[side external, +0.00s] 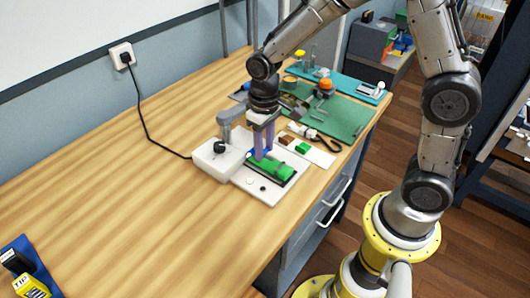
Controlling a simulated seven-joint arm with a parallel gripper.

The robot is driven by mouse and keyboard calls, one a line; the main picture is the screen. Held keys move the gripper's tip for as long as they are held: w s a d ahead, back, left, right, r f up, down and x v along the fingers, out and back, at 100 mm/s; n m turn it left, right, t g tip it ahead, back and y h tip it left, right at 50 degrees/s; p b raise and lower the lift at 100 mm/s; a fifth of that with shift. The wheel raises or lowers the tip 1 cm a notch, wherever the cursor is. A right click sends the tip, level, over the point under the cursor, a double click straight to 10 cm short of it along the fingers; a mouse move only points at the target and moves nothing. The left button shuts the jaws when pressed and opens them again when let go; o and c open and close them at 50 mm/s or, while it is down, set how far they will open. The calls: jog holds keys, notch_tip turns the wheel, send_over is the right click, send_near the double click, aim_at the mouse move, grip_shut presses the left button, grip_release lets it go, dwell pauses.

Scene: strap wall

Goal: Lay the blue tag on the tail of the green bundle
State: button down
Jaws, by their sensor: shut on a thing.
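The green bundle (272,169) lies on a white base plate (266,195) in the middle of the bench. My gripper (263,153) points down over the left, far end of the bundle. Its long fingers are shut on the blue tag (256,155), of which only a small part shows at the fingertips. The tag is at or just above the bundle; I cannot tell whether they touch. The fingers hide part of the bundle's far end, and its tail cannot be made out clearly.
A white box (215,158) with a grey post and black knob stands left of the bundle. A white card (308,150) with brown and green pieces lies to the right. A green mat (340,118) with tools lies behind.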

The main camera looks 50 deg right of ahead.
jog(key=shift+s+f, duration=0.1)
jog(key=shift+f, duration=1.1)
jog(key=shift+f, duration=0.15)
jog(key=c, duration=0.5)
grip_release()
